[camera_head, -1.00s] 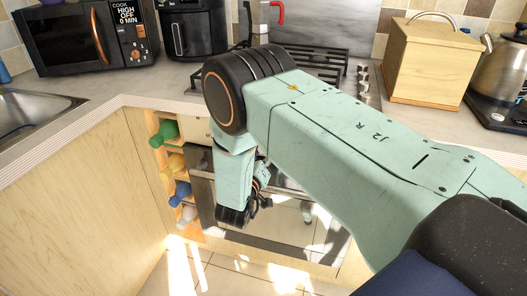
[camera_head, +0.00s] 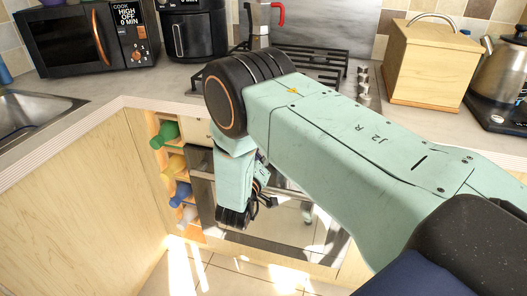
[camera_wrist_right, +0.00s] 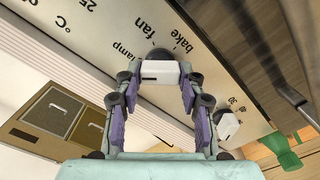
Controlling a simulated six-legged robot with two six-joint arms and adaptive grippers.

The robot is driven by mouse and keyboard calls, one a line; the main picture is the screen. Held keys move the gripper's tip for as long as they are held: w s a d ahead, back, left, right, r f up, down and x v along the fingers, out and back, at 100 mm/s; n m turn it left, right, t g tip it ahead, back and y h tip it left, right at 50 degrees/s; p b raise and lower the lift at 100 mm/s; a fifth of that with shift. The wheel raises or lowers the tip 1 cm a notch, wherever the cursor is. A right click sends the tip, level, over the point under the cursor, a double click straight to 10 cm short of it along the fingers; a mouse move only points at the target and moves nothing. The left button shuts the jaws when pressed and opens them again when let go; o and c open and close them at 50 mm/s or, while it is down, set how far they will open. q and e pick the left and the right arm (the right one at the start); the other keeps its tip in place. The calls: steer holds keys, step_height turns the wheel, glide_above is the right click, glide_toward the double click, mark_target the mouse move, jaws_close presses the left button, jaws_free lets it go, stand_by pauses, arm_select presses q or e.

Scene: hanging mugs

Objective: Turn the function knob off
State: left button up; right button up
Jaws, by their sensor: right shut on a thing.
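The function knob (camera_wrist_right: 161,71) shows in the right wrist view as a white grip on a dark round base. It sits on a pale panel (camera_wrist_right: 200,75) beside the printed words "lamp", "fan" and "bake". My right gripper (camera_wrist_right: 160,82), with purple-padded fingers, is shut on the knob, one finger on each side. In the head view my right arm hides the knob and most of the gripper in front of the oven (camera_head: 285,215). My left gripper is in neither view.
A second white knob (camera_wrist_right: 227,125) is to the right on the same panel. An oven handle (camera_wrist_right: 293,97) lies near the right edge. The counter above holds a microwave (camera_head: 85,38), wooden bread box (camera_head: 425,65) and moka pot (camera_head: 259,17). Bottles fill a narrow rack at left.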

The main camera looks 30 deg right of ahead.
steer(key=shift+s+d+f+n+p, duration=0.1)
steer(key=shift+n+p, duration=0.25)
steer(key=shift+n, duration=2.05)
steer(key=shift+d+n+p, duration=0.1)
steer(key=shift+n+p, duration=0.2)
steer(key=shift+n, duration=2.1)
steer(key=o, duration=1.2)
steer(key=shift+c, duration=0.2)
steer(key=shift+a, duration=0.15)
steer(key=shift+a, duration=0.15)
steer(key=v, duration=0.7)
